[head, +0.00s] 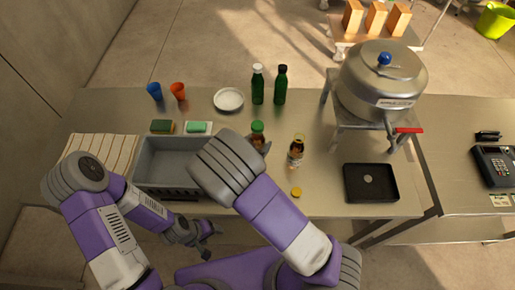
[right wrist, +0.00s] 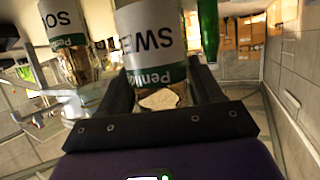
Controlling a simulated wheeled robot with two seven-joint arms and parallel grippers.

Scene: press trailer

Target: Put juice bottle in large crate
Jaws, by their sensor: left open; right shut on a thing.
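The large crate (head: 168,141) is grey and open-topped and stands at the left of the table. The juice bottle (head: 257,128) has a green cap and stands out partly behind my right arm. In the right wrist view the bottle (right wrist: 150,45), with a white and green label reading "SWE", is between the fingers of my right gripper (right wrist: 162,95), which is shut on it. The right gripper is mostly hidden in the head view; whether the bottle touches the table is unclear. My left gripper (head: 203,233) is open and empty in front of the table, below the crate.
A second labelled bottle (head: 296,151) stands just right of the held one, near a yellow lid (head: 296,192). Two green bottles (head: 280,85), a white plate (head: 228,99), sponges (head: 198,128) and cups (head: 178,91) are behind. A black tray (head: 371,193) and a metal press (head: 383,80) are right.

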